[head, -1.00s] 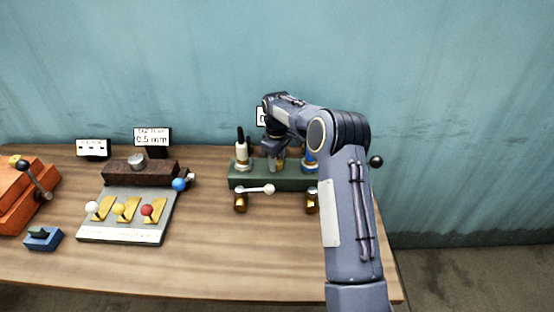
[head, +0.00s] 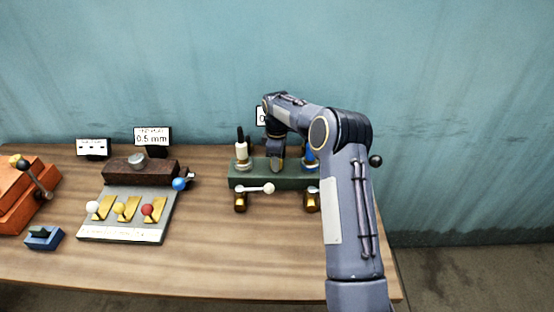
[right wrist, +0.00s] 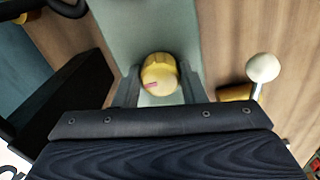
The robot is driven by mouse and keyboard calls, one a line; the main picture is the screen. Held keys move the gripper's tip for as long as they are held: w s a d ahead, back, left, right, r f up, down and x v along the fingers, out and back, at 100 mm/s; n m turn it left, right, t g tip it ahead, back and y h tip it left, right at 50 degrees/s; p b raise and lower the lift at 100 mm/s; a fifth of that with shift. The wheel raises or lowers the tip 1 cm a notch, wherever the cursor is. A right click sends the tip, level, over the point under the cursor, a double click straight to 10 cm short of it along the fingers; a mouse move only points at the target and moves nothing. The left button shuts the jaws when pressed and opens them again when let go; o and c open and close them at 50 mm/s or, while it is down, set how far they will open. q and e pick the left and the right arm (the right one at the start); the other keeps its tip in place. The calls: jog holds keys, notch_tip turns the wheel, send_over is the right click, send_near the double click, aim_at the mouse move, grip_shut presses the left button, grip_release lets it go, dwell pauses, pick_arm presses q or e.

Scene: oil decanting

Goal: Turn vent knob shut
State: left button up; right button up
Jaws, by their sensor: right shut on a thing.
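The vent knob (right wrist: 160,72) is a yellow round knob with a small red mark, on the green base (head: 243,183), which also shows in the right wrist view (right wrist: 125,35). My right gripper (right wrist: 160,88) has one finger on each side of the knob and is shut on it. In the head view my right gripper (head: 277,166) points down at the middle of the green base, and the knob is hidden behind it there. My left gripper is not in view.
A white-topped bottle-like part (head: 242,155) stands left of my gripper. A blue part (head: 311,158) is partly behind my arm. A white-knobbed lever (head: 256,189) is in front. A lever panel (head: 125,210) is to the left. Front table space is clear.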

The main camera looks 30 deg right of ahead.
jog(key=shift+w+r, duration=0.1)
jog(key=o, duration=1)
notch_tip(320, 180, up, 6)
jog(key=shift+r+b, duration=0.25)
jog(key=shift+b, duration=0.25)
jog(key=shift+r, duration=0.65)
